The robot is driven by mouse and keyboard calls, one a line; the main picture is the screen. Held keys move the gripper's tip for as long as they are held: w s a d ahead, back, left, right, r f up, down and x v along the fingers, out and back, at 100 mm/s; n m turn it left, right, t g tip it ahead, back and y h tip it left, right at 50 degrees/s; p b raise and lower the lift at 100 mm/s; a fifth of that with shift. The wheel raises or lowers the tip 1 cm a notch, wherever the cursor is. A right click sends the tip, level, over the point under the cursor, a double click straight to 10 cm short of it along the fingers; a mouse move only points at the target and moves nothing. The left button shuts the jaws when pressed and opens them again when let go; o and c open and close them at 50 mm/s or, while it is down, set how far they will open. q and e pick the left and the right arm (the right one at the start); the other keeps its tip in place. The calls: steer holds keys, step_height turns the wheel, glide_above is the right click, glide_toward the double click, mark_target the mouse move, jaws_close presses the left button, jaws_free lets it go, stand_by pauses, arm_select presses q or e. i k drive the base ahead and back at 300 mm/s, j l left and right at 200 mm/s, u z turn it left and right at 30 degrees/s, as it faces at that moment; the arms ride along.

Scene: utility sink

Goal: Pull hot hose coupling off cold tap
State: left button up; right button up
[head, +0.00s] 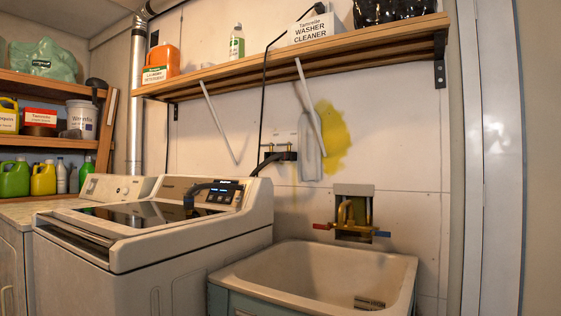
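A small wall fitting (281,152) with two brass-coloured taps sits above and behind the washer. A dark hose end (263,163) runs from it down to the left behind the washer. Which tap is cold, and which coupling is on it, is too small to tell. A brass sink faucet (354,213) is on the wall over the sink, with a red handle (321,226) on its left and a blue handle (382,234) on its right. I see no hose coupling on this faucet. Neither of my grippers is in view.
The white washer (150,255) stands left of the utility sink (250,268). A thin black line (263,100) hangs from the wooden shelf (300,58), which holds bottles. A pale bottle-shaped object (309,150) hangs right of the wall fitting. The wall between fitting and faucet is clear.

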mark_target(285, 155)
steer(key=i+j+u, duration=0.35)
steer(key=i+u, duration=0.15)
steer(key=i, duration=0.25)
steer(key=i+u, duration=0.45)
steer(key=i, duration=0.3)
